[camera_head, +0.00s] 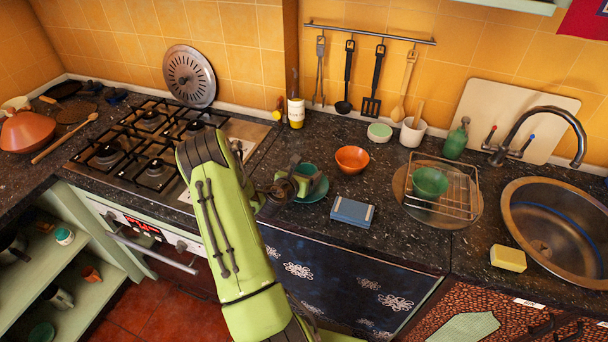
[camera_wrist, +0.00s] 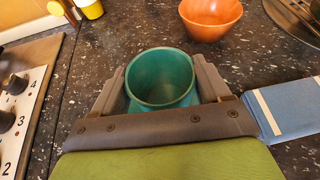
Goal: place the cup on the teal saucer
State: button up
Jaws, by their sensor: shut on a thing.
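The teal cup (camera_wrist: 161,80) stands between the two grey fingers of my gripper (camera_wrist: 160,88) in the wrist view, its open rim facing the camera. My gripper is shut on it. The saucer is hidden in the wrist view.
An orange bowl (camera_head: 352,159) stands behind the gripper, and a blue box (camera_head: 352,212) lies to its right. The gas hob (camera_head: 150,140) is left. A wire rack (camera_head: 455,190) with a green bowl (camera_head: 430,183) and the sink (camera_head: 550,225) are farther right. The counter's front edge is close.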

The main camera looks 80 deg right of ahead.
jog(key=shift+f, duration=0.15)
jog(key=o, duration=1.1)
jog(key=shift+o, duration=0.2)
